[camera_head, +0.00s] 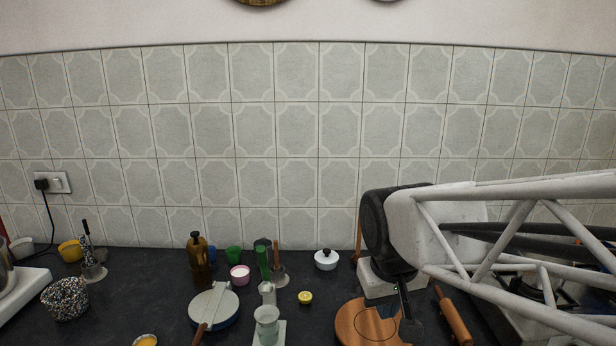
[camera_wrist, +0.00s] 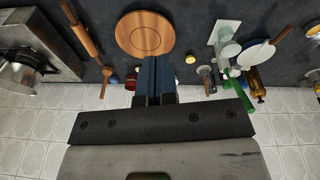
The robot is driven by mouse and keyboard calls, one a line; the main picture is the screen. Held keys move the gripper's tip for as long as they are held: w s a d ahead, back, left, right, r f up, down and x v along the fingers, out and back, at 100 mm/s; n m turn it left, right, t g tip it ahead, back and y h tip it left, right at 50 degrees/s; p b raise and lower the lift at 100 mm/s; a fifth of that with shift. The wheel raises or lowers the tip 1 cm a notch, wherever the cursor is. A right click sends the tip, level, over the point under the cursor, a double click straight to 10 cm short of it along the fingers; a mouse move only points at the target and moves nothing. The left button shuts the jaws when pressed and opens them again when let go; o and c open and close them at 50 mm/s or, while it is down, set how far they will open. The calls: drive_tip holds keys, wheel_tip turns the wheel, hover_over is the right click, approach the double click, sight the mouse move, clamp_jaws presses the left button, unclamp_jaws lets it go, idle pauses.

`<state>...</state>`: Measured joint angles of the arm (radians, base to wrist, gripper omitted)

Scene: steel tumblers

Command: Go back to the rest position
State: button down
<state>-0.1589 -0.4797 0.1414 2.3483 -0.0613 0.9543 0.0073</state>
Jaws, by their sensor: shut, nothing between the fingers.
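My gripper (camera_head: 411,328) hangs at the lower right in the head view, at the right edge of the round wooden board (camera_head: 352,322) as seen there. In the wrist view my gripper's fingers (camera_wrist: 157,66) are together with nothing between them. The same board (camera_wrist: 145,22) shows just beyond the fingertips. The head view does not show clearly how high the fingers are above the counter.
A rolling pin (camera_head: 453,316) lies right of my gripper. The tiled wall (camera_head: 300,130) is behind.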

drive_tip(key=s+d+f+m, duration=0.2)
drive_tip(key=s+d, duration=0.3)
drive_tip(key=s, duration=0.4)
drive_tip(key=shift+s+d+f, duration=0.2)
drive_tip(key=shift+s+d, duration=0.1)
drive_tip(key=shift+d, duration=0.1)
idle(0.6)
